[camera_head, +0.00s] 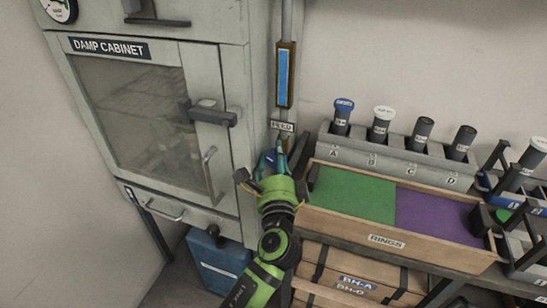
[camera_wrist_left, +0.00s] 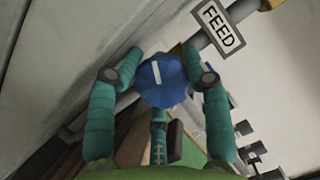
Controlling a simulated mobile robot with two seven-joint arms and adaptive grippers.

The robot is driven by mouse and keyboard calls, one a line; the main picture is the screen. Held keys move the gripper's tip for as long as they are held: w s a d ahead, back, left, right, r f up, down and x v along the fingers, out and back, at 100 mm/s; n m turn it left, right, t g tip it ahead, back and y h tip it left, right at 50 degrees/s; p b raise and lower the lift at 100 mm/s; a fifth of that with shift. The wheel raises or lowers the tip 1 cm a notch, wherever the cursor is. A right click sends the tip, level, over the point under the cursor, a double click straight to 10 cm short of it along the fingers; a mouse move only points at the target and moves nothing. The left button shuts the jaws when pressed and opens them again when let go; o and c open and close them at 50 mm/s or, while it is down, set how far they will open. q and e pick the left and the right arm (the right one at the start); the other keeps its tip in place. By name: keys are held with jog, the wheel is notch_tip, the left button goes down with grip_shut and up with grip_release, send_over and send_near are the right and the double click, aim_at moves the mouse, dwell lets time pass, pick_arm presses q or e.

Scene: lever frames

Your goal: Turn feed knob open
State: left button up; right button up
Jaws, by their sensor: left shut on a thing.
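The feed knob (camera_wrist_left: 163,84) is blue and faceted, with a short white line on its face. In the wrist view the line runs nearly straight up and down, at an angle to the grey pipe behind. The teal fingers of my left gripper (camera_head: 270,158) are around the knob, one on each side and one below. My left gripper is shut on the knob. In the head view the fingers mostly hide the knob. The FEED label (camera_head: 283,126) sits on the pipe just above it, and also shows in the wrist view (camera_wrist_left: 219,27).
The damp cabinet (camera_head: 221,75) stands left of the pipe, its door closed. A blue sight gauge (camera_head: 284,75) is above the label. At right are a rack (camera_head: 345,155) of capped tubes and a wooden RINGS tray (camera_head: 350,229). A blue box (camera_head: 215,262) is below.

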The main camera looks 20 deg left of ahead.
pick_arm(q)
jog(key=shift+d+f, duration=0.25)
jog(key=shift+d, duration=0.15)
jog(key=o, duration=1.1)
jog(key=shift+d+r, duration=0.15)
jog(key=shift+d, duration=0.05)
jog(key=shift+a+r, duration=0.1)
jog(key=shift+a, duration=0.15)
jog(key=v, duration=0.8)
jog(key=shift+d, duration=0.15)
